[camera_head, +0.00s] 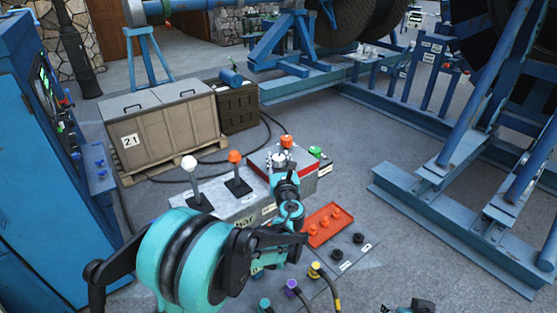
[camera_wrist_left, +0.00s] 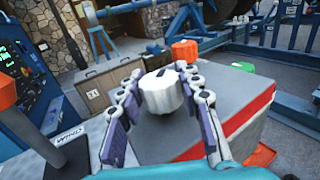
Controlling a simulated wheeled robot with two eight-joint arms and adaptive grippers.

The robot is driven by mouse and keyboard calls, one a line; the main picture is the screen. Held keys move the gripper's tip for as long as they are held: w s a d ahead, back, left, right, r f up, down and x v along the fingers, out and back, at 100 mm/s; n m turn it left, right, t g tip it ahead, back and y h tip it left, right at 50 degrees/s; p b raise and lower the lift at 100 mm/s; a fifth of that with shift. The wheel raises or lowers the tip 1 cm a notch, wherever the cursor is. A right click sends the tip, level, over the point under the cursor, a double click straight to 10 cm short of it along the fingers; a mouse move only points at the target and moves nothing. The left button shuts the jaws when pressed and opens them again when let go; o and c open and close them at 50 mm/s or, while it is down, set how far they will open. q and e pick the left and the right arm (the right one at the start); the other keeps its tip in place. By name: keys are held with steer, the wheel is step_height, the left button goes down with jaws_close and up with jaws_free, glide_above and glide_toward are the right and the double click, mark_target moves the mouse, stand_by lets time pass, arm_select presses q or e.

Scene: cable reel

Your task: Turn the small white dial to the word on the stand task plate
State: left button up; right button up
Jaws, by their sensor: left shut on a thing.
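The small white dial (camera_wrist_left: 163,92) stands on a grey box with a red band, in the middle of the left wrist view. A short dark mark shows on its top. It also shows in the head view (camera_head: 277,160), partly covered by my gripper. My left gripper (camera_wrist_left: 165,84) has one finger on each side of the dial and is shut on it. A light plate (camera_wrist_left: 66,139) with dark lettering shows at the lower left of the wrist view; I cannot read it surely. Only a dark and teal piece, perhaps of my right gripper (camera_head: 412,306), shows at the bottom edge.
An orange knob (camera_head: 287,141) and a green button (camera_head: 315,152) are close to the dial. White-topped (camera_head: 190,163) and orange-topped (camera_head: 235,157) levers stand left of it. A red panel (camera_head: 330,224) lies to the right. A wooden crate (camera_head: 165,130) is behind; open floor lies right.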

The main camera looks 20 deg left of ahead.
arm_select(q)
steer(key=m+h+b, duration=0.1)
steer(key=m+h, duration=0.1)
steer(key=h, duration=0.1)
steer(key=m+t+h, duration=0.1)
steer(key=m+h, duration=0.1)
steer(key=h, duration=0.1)
steer(key=shift+a+h+b, duration=0.15)
steer(key=shift+h+b, duration=0.2)
steer(key=shift+h, duration=0.05)
steer(key=shift+m+g+h+b, duration=0.15)
steer(key=shift+m+h+b, duration=0.15)
steer(key=shift+m+h, duration=1.05)
steer(key=shift+m+g+h+b, duration=0.25)
steer(key=shift+m+h, duration=0.6)
steer(key=shift+h, duration=0.9)
steer(key=shift+d, duration=0.2)
steer(key=o, duration=1.2)
steer(key=shift+s, duration=0.1)
glide_above(256, 197)
